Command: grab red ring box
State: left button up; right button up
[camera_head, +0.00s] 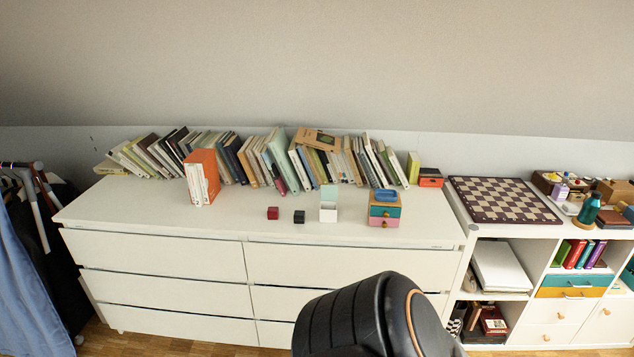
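Neither of my grippers is in view. A dark rounded part with a copper-coloured band, likely my own arm, rises at the bottom centre and covers part of the dresser's lower drawers.
A white box with its lid up (328,213) and a small colourful drawer box (385,212) stand further right. A row of leaning books (262,160) lines the back. An orange book holder (202,177) stands left. The dresser top's left front is clear. A chessboard (503,199) lies on the right shelf.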

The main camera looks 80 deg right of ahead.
aim_at(272, 212)
jog(key=z, duration=2.3)
